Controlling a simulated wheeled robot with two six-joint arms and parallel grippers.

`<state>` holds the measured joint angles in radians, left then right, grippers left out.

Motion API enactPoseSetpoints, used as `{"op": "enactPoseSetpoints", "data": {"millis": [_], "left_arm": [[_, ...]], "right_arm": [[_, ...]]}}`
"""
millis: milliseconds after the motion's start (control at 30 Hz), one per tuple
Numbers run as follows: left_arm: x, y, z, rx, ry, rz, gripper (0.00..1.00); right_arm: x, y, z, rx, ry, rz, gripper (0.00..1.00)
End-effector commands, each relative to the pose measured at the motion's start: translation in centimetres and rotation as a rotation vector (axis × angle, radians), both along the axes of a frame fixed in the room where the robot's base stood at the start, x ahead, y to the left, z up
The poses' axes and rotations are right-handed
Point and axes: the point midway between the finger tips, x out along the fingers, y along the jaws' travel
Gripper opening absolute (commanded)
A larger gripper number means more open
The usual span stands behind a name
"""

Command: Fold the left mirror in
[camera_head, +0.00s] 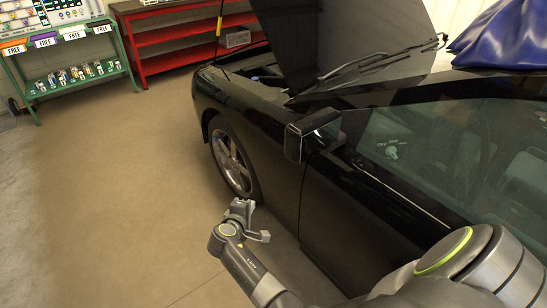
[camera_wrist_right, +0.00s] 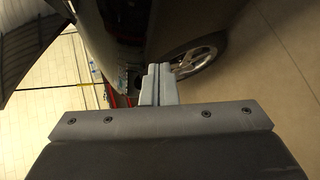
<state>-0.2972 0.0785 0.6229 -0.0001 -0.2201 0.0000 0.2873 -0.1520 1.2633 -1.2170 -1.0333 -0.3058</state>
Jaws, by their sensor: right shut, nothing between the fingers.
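The left mirror (camera_head: 297,142) is a glossy black housing on the near side of a black car (camera_head: 275,125), at the front of the door window. It stands out from the door, with its glass side toward the right. My right gripper (camera_head: 243,208) is shut and empty, low beside the front wheel, below and left of the mirror and well apart from it. In the right wrist view its closed fingertips (camera_wrist_right: 159,72) show against the car's dark side, with nothing between them. The mirror cannot be made out in that view. My left gripper is out of view.
The car's bonnet (camera_head: 335,35) is raised. The front wheel (camera_head: 231,157) also shows in the right wrist view (camera_wrist_right: 196,58). A red shelf (camera_head: 175,39) and a green rack (camera_head: 75,75) stand at the back. The floor left of the car is clear.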

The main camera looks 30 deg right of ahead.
Motion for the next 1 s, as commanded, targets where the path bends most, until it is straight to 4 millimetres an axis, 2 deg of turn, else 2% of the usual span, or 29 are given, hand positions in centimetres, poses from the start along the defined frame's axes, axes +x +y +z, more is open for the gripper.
{"op": "enactPoseSetpoints", "data": {"millis": [33,100,200,300,400,467,833,1000], "left_arm": [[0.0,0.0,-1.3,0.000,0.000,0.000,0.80],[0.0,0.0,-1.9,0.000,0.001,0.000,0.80],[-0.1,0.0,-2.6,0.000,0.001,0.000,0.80],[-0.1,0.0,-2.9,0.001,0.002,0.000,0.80],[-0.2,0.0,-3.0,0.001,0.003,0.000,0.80],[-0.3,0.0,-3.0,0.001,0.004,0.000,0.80],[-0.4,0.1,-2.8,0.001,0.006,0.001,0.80],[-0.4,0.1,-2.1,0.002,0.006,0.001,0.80]], "right_arm": [[1.5,0.2,4.0,-0.075,-0.066,-0.036,0.00],[2.2,0.2,9.3,-0.167,-0.134,-0.098,0.00],[1.9,0.2,15.1,-0.256,-0.209,-0.187,0.00],[1.3,0.2,18.7,-0.307,-0.258,-0.254,0.00],[0.8,0.3,20.3,-0.328,-0.279,-0.288,0.00],[0.7,0.3,20.7,-0.334,-0.283,-0.296,0.00],[0.8,-0.1,20.8,-0.336,-0.282,-0.295,0.00],[1.6,-1.9,21.0,-0.339,-0.283,-0.296,0.00]]}}
